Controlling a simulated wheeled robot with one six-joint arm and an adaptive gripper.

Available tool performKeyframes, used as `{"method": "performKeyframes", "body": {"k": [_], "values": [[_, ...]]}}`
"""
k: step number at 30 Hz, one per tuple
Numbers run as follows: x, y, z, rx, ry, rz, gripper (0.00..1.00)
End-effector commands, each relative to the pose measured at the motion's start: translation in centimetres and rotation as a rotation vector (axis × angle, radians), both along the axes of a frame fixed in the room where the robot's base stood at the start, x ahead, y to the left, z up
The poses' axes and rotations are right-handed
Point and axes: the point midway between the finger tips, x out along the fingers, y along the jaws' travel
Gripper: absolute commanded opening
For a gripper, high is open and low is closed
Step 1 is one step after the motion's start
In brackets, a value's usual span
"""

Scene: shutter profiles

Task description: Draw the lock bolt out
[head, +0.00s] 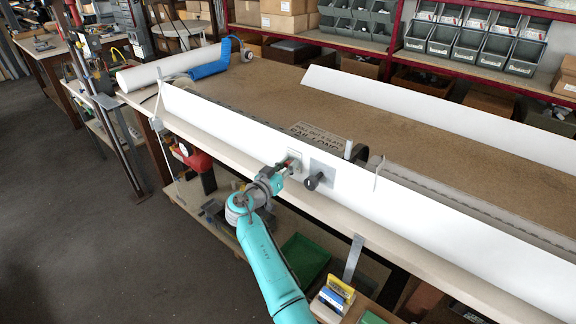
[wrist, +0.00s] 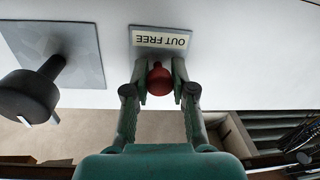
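The lock bolt's red knob (wrist: 158,78) sticks out of the white shutter profile (head: 345,187), below a small plate reading "OUT FREE" (wrist: 160,39) that appears upside down in the wrist view. My gripper (wrist: 159,82) has one finger on each side of the knob, and both pads appear to touch it. In the head view my gripper (head: 285,168) is at the profile's front face, and the knob is mostly hidden by it. How far the bolt is out cannot be told.
A black knob (wrist: 30,95) on a grey square plate (head: 323,169) stands close beside my gripper. A thin upright strip (head: 378,172) crosses the profile farther right. A grey bracket (head: 353,258) hangs from the bench edge. A second white profile (head: 430,108) lies behind.

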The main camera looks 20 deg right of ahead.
Motion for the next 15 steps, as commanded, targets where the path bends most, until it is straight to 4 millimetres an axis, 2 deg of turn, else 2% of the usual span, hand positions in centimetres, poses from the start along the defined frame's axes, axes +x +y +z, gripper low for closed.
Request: {"method": "performKeyframes", "body": {"k": [6,12,15], "values": [[-0.1,0.2,0.0,0.000,0.000,0.001,0.00],[-1.4,2.1,0.0,0.000,-0.001,0.003,0.00],[-1.6,2.2,0.0,0.000,-0.001,0.001,0.00]]}}
